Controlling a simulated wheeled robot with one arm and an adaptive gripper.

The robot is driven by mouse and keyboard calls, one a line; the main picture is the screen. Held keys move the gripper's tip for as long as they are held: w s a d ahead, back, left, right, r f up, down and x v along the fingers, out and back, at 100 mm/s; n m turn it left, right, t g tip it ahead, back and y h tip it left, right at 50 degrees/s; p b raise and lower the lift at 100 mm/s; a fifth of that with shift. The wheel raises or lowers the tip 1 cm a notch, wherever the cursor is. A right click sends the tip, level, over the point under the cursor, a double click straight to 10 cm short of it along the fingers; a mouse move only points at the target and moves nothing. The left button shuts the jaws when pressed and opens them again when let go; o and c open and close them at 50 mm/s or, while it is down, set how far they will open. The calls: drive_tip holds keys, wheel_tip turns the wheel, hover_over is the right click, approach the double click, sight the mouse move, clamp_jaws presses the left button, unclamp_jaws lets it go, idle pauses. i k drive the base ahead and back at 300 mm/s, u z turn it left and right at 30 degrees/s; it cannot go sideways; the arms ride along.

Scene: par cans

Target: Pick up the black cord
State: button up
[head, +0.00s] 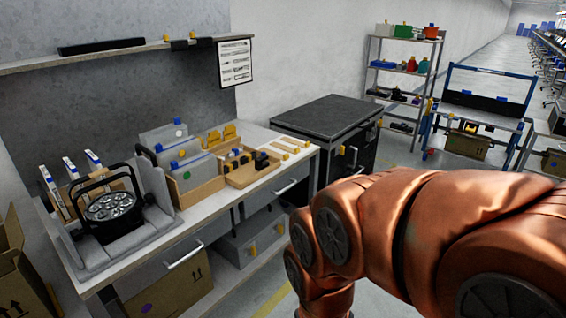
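I cannot clearly make out a black cord. Small black items (261,160) lie in a shallow wooden tray (243,180) on the workbench, too small to tell what they are. A black par can (112,214) with a ring of round lenses rests on the bench's left part, with a black bracket arching over it. My copper-coloured arm reaches in from the right, in front of the bench's right end. My gripper is outside the picture.
The workbench (200,228) has grey bins (178,150) behind the tray and drawers below. Cardboard boxes (22,270) stand at lower left. A dark-topped cabinet (325,117) stands beyond the bench. Shelves (405,70) are farther back. Open floor extends at right.

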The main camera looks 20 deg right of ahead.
sight(229, 167)
drive_tip(key=z, duration=0.15)
drive_tip(key=i, duration=0.5)
drive_tip(key=z, duration=1.25)
drive_tip(key=i, duration=3.2)
drive_tip(key=u, duration=4.2)
